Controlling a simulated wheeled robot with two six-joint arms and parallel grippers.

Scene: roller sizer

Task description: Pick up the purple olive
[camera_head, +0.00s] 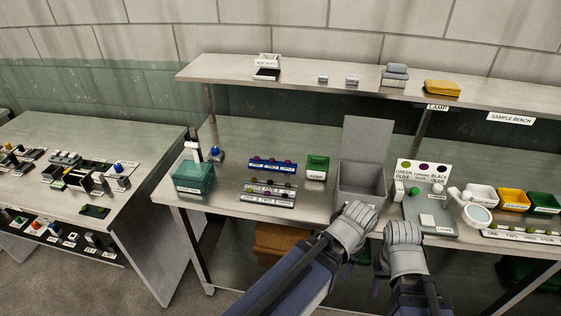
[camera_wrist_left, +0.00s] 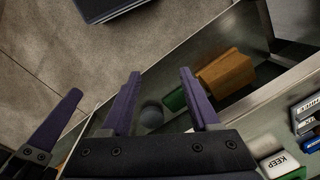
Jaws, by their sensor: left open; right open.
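My left gripper (camera_head: 356,222) is at the front of the grey bin, right of both racks. In the left wrist view its two purple fingers (camera_wrist_left: 160,74) stand apart with nothing gripped. My right gripper (camera_head: 403,234) is beside it near the bench's front edge, open, holding nothing that I can see.
A grey open bin (camera_head: 376,183) stands behind my grippers. A card with olive colour samples (camera_head: 423,169), a grey device (camera_head: 425,214), and white, yellow and green trays (camera_head: 514,199) lie to the right. A green-topped KEEP box (camera_head: 317,168) and teal box (camera_head: 195,177) stand left.

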